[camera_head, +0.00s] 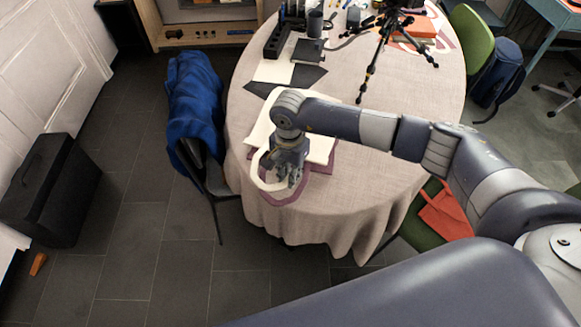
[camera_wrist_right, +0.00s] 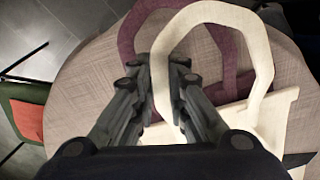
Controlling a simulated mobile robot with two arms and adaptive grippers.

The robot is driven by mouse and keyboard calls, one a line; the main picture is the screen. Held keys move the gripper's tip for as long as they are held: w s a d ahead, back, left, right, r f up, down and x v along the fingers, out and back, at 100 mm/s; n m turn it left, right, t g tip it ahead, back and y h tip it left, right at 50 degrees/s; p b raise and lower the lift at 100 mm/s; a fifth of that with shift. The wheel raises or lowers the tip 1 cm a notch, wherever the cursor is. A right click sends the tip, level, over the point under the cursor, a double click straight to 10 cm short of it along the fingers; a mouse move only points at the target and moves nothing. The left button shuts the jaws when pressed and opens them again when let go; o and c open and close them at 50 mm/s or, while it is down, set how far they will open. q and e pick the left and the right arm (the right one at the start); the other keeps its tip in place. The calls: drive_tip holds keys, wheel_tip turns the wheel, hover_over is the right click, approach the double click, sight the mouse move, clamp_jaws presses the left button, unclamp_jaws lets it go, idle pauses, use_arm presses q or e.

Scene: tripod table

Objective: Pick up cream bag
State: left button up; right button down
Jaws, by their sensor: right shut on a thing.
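The cream bag (camera_head: 321,146) lies flat near the front left edge of the round table, and its looped handle (camera_head: 258,172) reaches towards that edge. A purple bag (camera_head: 283,199) lies beneath it. My right gripper (camera_head: 281,181) is over the handle. In the wrist view the right gripper (camera_wrist_right: 165,75) is shut on one side of the cream handle loop (camera_wrist_right: 262,65), with the purple bag (camera_wrist_right: 128,40) behind. The gripper and arm hide part of the cream bag. My left gripper is not in view.
The round table (camera_head: 400,150) has a tripod (camera_head: 375,50) and dark items at the back. A chair with a blue jacket (camera_head: 195,100) stands close at the left. An orange bag (camera_head: 445,213) lies on a green chair at the right.

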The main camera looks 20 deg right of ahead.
wheel_tip(320, 180, up, 3)
drive_tip(key=shift+w+f+b, duration=0.1)
drive_tip(key=shift+f+b, duration=0.1)
drive_tip(key=shift+b, duration=0.45)
drive_tip(key=s+d+r+b, duration=0.1)
drive_tip(key=s+d+b, duration=0.3)
drive_tip(key=s+d, duration=0.7)
drive_tip(key=shift+d+r, duration=0.25)
drive_tip(key=shift+d, duration=0.15)
